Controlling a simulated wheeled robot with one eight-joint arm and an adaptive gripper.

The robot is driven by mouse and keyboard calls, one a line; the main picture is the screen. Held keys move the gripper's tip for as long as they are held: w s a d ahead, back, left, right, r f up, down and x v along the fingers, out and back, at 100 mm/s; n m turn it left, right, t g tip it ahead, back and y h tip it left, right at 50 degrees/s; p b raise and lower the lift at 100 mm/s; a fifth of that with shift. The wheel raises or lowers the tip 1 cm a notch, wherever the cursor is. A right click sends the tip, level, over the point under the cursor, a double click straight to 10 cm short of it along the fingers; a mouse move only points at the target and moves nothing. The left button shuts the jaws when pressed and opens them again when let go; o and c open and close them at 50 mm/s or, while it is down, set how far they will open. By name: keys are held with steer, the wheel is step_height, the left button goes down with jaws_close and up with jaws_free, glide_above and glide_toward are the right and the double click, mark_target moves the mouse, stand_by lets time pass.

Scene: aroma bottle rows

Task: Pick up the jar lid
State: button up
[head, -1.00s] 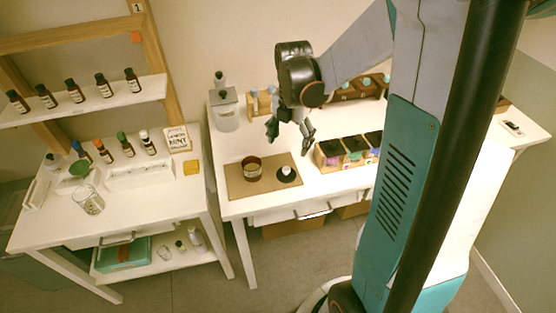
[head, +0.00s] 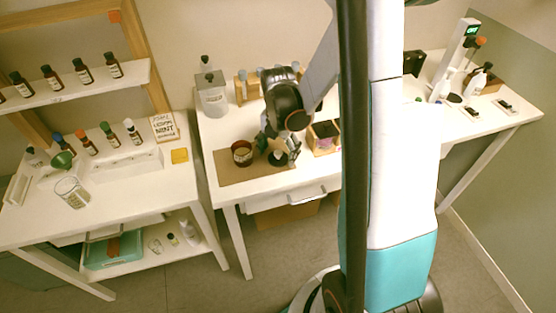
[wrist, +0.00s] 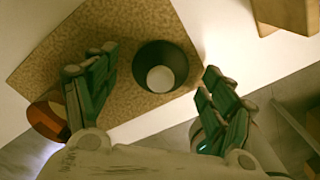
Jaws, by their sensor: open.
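The jar lid (wrist: 176,58) is a dark round disc with a pale round knob (wrist: 160,79) in the middle. It lies on the brown mat (wrist: 60,62). In the head view the lid (head: 277,159) is partly hidden by my gripper (head: 278,150). In the wrist view my gripper (wrist: 150,92) is open, with one finger to the left of the lid and one to the right. The fingers do not visibly touch the lid. The amber jar (head: 242,153) stands on the mat left of the lid; its edge shows beside the left finger in the wrist view (wrist: 42,118).
A wooden box with compartments (head: 322,138) stands right of the mat. A grey-lidded canister (head: 212,97) stands behind. The left table (head: 120,205) holds several small bottles, a glass beaker (head: 72,191) and a sign (head: 164,128). The mat's front strip is clear.

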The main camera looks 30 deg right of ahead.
steer(key=shift+f, duration=0.3)
steer(key=shift+r, duration=0.1)
steer(key=c, duration=1)
